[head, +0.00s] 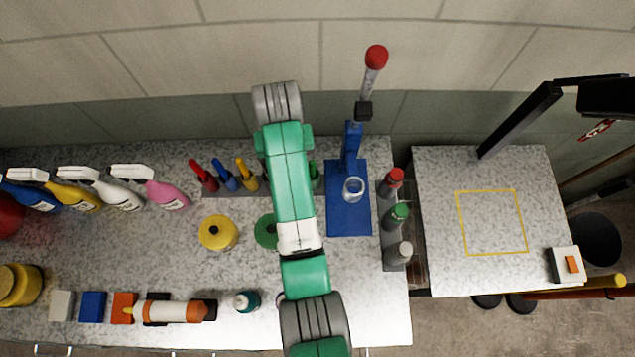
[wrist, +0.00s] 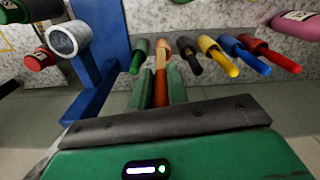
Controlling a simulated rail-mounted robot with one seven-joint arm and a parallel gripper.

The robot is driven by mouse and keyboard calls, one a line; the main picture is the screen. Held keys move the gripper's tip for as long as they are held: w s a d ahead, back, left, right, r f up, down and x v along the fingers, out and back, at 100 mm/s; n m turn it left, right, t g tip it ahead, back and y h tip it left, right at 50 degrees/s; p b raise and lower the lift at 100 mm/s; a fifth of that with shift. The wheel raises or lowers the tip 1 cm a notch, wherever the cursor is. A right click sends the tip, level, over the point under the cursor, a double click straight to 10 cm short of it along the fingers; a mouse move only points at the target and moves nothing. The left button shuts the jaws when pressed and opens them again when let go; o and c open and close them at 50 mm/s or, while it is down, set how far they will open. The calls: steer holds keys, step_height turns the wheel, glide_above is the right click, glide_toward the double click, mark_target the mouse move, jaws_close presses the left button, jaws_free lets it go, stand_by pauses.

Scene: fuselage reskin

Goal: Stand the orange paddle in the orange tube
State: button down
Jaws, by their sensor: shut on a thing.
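In the wrist view my gripper (wrist: 161,76) is shut on the orange paddle (wrist: 160,94), its orange part between the two green fingers. A pale tan part of the paddle extends beyond the fingertips toward the orange tube (wrist: 167,43). The tan end overlaps the tube in the picture; I cannot tell whether it is inside, touching or short of it. The tube stands in the row between a green and a black one. In the head view my arm covers the gripper, the paddle and the orange tube.
Red (head: 203,175), blue (head: 224,174) and yellow (head: 246,174) paddles stand left of my arm; a green one (head: 315,173) shows right of it. In the wrist view a black paddle (wrist: 190,56) is close beside. A blue stand (head: 348,218) with a clear cup is right.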

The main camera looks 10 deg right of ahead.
step_height(320, 180, down, 11)
steer(key=w+b, duration=0.2)
steer(key=w, duration=0.1)
stand_by(0.5)
steer(key=shift+f, duration=0.1)
steer(key=c, duration=1.4)
jaws_free()
steer(key=shift+o, duration=0.2)
step_height(320, 180, up, 12)
steer(key=shift+r, duration=0.2)
